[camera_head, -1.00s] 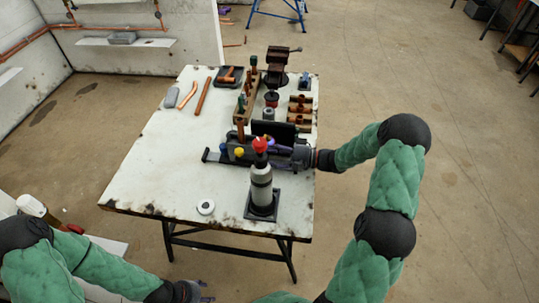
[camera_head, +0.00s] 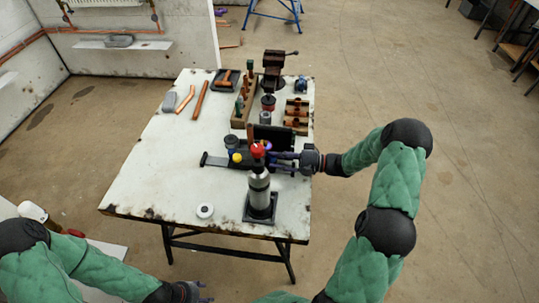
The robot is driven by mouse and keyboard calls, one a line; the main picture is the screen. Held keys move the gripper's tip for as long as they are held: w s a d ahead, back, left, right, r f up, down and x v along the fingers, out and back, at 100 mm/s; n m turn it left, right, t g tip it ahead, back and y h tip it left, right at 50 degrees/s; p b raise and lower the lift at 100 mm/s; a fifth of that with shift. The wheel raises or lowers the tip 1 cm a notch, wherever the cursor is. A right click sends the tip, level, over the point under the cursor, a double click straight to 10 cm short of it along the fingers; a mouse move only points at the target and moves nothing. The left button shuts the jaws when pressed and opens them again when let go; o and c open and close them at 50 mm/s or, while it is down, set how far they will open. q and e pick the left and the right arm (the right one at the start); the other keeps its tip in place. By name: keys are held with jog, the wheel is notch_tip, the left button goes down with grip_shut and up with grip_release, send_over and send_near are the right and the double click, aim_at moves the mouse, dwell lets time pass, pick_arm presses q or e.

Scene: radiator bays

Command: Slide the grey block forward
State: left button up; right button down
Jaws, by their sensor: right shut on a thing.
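A grey block (camera_head: 170,101) lies flat near the left edge of the white table, beside copper pieces. Another grey piece (camera_head: 119,41) sits on the wall shelf. My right gripper (camera_head: 272,160) reaches in from the right, low over the table, well to the right of the grey block on the table. My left gripper (camera_head: 195,293) is at the bottom edge, partly cut off, away from the table.
The bottle stands on a black square base. A black upright panel (camera_head: 272,137), a wooden rack (camera_head: 243,102), a vise (camera_head: 273,72) and copper fittings (camera_head: 296,112) crowd the back right. The table's left middle is clear.

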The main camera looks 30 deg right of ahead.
jog(key=v, duration=0.1)
jog(key=p+v, duration=0.1)
jog(key=v, duration=0.1)
jog(key=p+v, duration=0.1)
jog(key=v, duration=0.1)
jog(key=shift+w+r, duration=0.15)
jog(key=shift+r, duration=0.25)
jog(key=shift+s+d, duration=0.2)
jog(key=shift+d, duration=0.15)
jog(key=c, duration=1.2)
grip_release()
jog(key=shift+o, duration=1)
jog(key=shift+s+d+f, duration=0.1)
jog(key=shift+s, duration=0.1)
jog(key=shift+f, duration=0.1)
jog(key=v, duration=1.2)
